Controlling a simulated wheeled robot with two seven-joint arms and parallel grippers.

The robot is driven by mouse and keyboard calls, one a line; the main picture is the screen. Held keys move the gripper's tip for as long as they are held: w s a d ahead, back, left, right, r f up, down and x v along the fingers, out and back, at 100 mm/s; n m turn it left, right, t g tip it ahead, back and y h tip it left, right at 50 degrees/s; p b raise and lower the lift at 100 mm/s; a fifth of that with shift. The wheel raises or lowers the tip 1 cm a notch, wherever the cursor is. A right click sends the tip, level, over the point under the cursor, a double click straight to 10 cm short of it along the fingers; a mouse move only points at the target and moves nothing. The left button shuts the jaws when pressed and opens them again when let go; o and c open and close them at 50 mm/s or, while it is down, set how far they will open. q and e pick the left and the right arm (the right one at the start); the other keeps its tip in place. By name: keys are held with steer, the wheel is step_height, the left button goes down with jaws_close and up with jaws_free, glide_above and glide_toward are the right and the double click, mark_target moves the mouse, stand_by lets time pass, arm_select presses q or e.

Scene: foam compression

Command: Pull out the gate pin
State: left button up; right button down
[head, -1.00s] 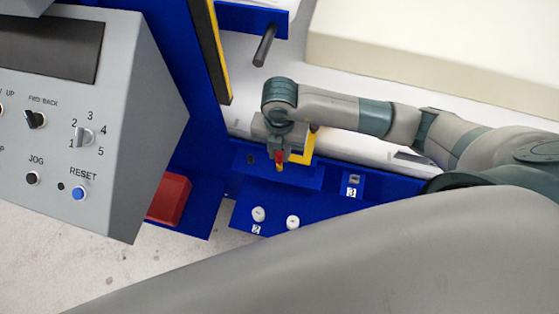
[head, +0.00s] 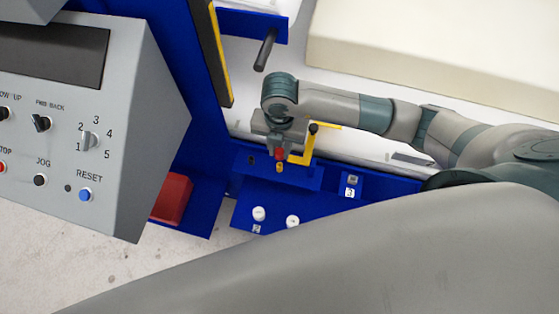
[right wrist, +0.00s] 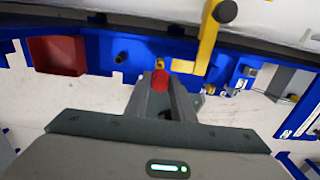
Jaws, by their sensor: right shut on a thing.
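The gate pin's red head (head: 279,153) shows between the fingertips of my right gripper (head: 277,147) in the head view. A small yellow piece (head: 280,168) lies just beyond the red head. In the right wrist view the red head (right wrist: 159,79) sits between the fingers, with a small yellow piece (right wrist: 159,64) beyond it. My right gripper is shut on the pin above the blue plate (head: 310,178). I cannot tell how far the pin's shaft is in its hole. A yellow bent lever (head: 303,158) with a black knob stands beside the gripper. My left gripper is not in view.
A grey control panel (head: 130,130) with knobs and a blue RESET button stands at the left. White knobs (head: 259,214) are on the blue plate's front. A cream foam block (head: 430,50) lies at the back right.

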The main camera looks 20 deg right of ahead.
steer(key=shift+r+p, duration=0.65)
steer(key=shift+r, duration=0.45)
